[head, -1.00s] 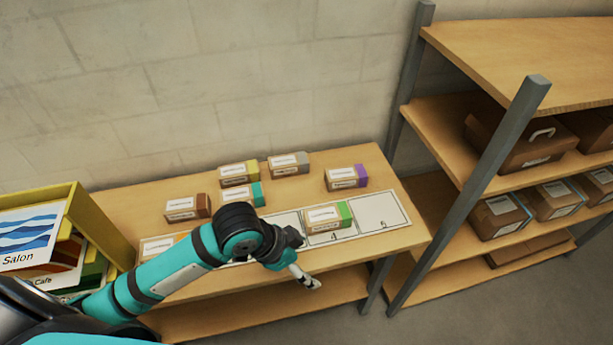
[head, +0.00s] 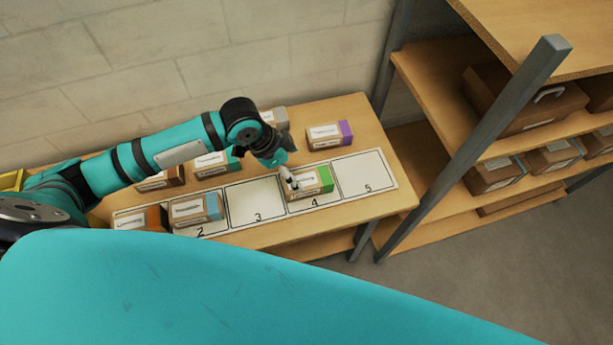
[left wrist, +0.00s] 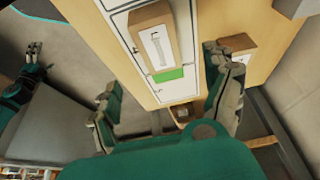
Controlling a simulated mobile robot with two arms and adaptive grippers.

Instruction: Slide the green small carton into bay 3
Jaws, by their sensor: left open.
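The green small carton (head: 325,180), brown with a white label and a green end, lies in bay 4 of the numbered strip. Bay 3 (head: 257,198), left of it, is empty. My left gripper (head: 289,178) is open over the carton's left part and hides some of it. In the left wrist view the green carton (left wrist: 155,42) shows beyond and between the spread fingers of my left gripper (left wrist: 165,98); I cannot tell if they touch it. My right gripper (left wrist: 36,60) appears small at the left there, its jaws unclear.
A blue-ended carton (head: 196,209) is in bay 2 and an orange one (head: 142,219) in bay 1. Bay 5 (head: 364,173) is empty. A purple-ended carton (head: 329,135) stands behind the strip. A grey shelf post (head: 480,140) rises at the right.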

